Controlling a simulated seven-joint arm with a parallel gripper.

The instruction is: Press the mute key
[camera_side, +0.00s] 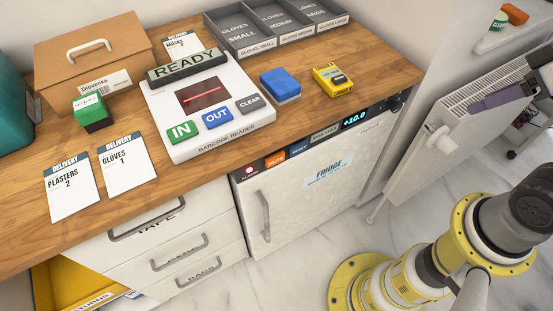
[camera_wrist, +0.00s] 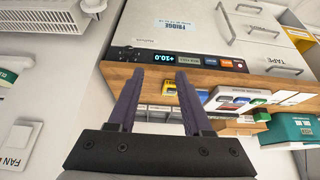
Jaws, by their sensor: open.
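The mute key (camera_side: 275,159) is a small orange key on the black strip along the top of the fridge. A blue key (camera_side: 300,148) lies directly right of it. In the wrist view the strip appears turned round, and the orange mute key (camera_wrist: 226,63) is near its right end. My gripper (camera_wrist: 156,76) is open and empty, its two dark purple fingers wide apart. In the side view my gripper (camera_side: 502,82) is at the right edge, partly cut off, well away from the strip and touching no key.
The strip also has a red light (camera_side: 250,170), a grey-green key (camera_side: 325,135) and a lit display (camera_side: 355,118). The wooden counter (camera_side: 215,178) above holds a barcode reader (camera_side: 205,148). A fridge handle (camera_side: 263,215) juts out below. A radiator (camera_side: 465,120) stands at the right.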

